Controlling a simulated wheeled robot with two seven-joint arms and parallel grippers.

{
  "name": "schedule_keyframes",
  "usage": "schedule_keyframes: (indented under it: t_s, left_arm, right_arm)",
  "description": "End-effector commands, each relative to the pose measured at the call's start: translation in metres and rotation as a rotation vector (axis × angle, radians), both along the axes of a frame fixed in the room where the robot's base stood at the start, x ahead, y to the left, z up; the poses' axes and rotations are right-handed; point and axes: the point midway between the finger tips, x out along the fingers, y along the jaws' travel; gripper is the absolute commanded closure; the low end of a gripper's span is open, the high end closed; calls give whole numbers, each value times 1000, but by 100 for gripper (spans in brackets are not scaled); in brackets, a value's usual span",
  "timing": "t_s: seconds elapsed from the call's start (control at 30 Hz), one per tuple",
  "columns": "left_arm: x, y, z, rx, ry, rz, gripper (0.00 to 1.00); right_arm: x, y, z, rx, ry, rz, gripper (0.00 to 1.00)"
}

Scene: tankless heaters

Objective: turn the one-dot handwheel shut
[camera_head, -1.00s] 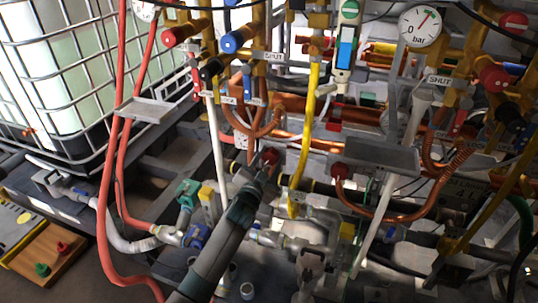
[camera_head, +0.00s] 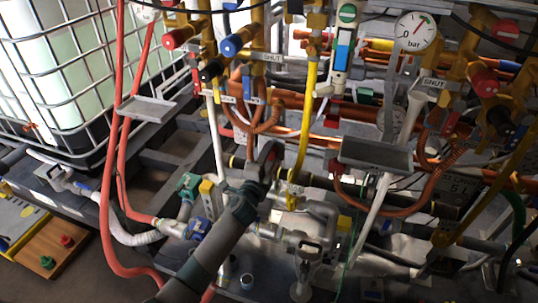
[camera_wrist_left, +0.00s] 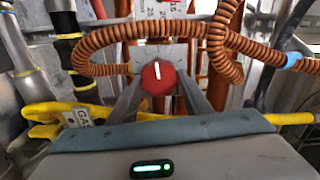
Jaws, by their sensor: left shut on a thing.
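My left arm reaches up from the bottom of the head view. Its gripper (camera_head: 268,156) is at the pipework below the copper coils. In the left wrist view, the gripper's two fingers (camera_wrist_left: 159,90) are on either side of a round red knob (camera_wrist_left: 158,77) with a white line on its face, and are shut on it. The white line stands nearly upright, slightly tilted. I see no dot on the knob's face, so I cannot tell whether it is the one-dot handwheel. In the head view the gripper mostly hides this knob. My right gripper is not in view.
Ribbed copper hoses (camera_wrist_left: 135,32) loop closely around the gripper. A yellow pipe (camera_head: 305,110) stands just right of it and a grey tray (camera_head: 375,154) further right. Red, blue (camera_head: 231,45) and black knobs sit above. A caged tank (camera_head: 70,80) stands at left.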

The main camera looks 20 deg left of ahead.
Motion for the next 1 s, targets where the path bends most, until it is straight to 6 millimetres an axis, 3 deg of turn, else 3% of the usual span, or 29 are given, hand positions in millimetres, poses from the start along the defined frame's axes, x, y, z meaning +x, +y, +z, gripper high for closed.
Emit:
schedule_keyframes:
  t_s: [0.77, 1.0]
  left_arm:
    - [0, 1, -3, 740, -25, -1, 78]
    - [0, 2, -5, 967, -31, -1, 78]
  right_arm:
    - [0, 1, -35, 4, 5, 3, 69]
    - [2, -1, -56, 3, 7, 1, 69]
